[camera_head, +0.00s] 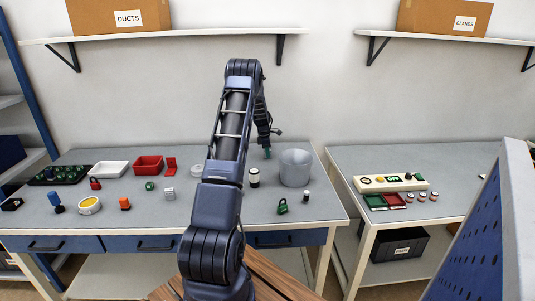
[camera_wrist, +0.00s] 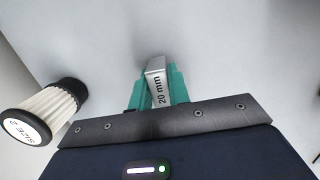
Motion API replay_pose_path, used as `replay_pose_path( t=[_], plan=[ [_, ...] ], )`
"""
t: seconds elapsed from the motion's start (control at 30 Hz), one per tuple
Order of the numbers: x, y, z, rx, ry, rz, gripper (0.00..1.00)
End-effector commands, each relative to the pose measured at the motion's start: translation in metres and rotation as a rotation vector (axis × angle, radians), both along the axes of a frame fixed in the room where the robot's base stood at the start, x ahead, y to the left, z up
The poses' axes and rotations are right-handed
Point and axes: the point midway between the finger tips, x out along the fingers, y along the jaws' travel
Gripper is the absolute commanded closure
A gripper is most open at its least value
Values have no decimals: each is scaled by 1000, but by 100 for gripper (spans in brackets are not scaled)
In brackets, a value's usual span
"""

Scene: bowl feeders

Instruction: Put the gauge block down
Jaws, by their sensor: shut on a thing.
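The gauge block (camera_wrist: 157,88) is a small silver block marked "20 mm". In the wrist view it is held between the teal fingers of my gripper (camera_wrist: 157,92), which are shut on it. In the head view my gripper (camera_head: 267,153) is over the back right part of the left table, left of the grey bin; the block cannot be made out there. The grey table top lies beyond the block in the wrist view. I cannot tell whether the block touches it.
A pleated white cylinder with black ends (camera_wrist: 45,108) stands close left of my gripper in the wrist view. A green padlock (camera_head: 282,206) and a small black-and-white item (camera_head: 306,196) lie nearer the front.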

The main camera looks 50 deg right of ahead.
Motion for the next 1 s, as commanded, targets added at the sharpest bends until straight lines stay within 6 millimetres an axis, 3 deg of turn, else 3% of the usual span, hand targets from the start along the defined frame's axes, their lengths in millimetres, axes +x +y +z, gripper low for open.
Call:
replay_pose_path(
  t=[0.13,0.17,0.23,0.27,0.67,1.0],
  plan=[
    [0,0,-3,0,0,0,100],
    [0,0,-3,0,0,0,76],
    [0,0,-3,0,0,0,62],
    [0,0,-3,0,0,0,60],
    [1,0,6,-1,-1,0,60],
    [7,6,65,-3,-3,0,60]
  ],
)
